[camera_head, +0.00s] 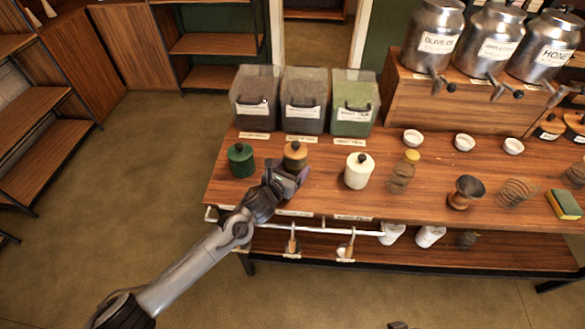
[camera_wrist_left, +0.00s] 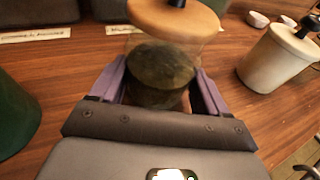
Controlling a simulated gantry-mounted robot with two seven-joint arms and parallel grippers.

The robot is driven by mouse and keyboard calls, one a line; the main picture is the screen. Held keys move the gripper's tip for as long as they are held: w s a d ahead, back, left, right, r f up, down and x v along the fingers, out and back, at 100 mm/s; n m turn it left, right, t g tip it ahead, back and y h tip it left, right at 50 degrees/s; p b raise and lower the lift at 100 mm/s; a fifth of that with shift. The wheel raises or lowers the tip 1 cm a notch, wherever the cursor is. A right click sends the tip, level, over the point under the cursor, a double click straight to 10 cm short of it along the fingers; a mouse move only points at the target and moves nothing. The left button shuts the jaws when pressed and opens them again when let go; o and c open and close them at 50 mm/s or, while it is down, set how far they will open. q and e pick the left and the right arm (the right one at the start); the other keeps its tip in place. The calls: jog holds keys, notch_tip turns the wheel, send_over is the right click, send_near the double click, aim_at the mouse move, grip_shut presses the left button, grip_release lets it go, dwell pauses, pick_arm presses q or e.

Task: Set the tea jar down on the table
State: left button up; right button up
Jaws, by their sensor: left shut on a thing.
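The tea jar (camera_wrist_left: 162,70) is a clear jar with dark contents, a light wooden lid and a black knob. In the head view the wooden-lidded jar (camera_head: 295,154) is at the table's left part, between a green jar (camera_head: 241,160) and a white jar (camera_head: 358,170). My left gripper (camera_head: 290,176) reaches in from the front and is shut on it. In the left wrist view the purple fingers (camera_wrist_left: 160,90) sit on both sides of the jar's body. The jar looks upright. Its base is hidden, so I cannot tell whether it touches the table (camera_head: 325,190).
Three clear bins (camera_head: 305,100) with labels stand behind the jars. Metal dispensers (camera_head: 435,40) stand on a wooden riser at the back right. A yellow-topped jar (camera_head: 402,170) and small white bowls (camera_head: 464,142) are farther right. A rail with scoops (camera_head: 293,243) hangs along the front edge.

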pick_arm(q)
jog(key=shift+w+r, duration=0.1)
jog(key=shift+r, duration=0.05)
jog(key=o, duration=1.2)
jog(key=shift+f, duration=0.2)
jog(key=shift+o, duration=0.2)
jog(key=shift+r, duration=0.1)
jog(key=shift+r, duration=0.1)
jog(key=shift+s+a+r, duration=0.1)
jog(key=shift+s+a, duration=0.1)
jog(key=shift+s, duration=0.2)
jog(key=p+v, duration=0.2)
jog(key=v, duration=0.9)
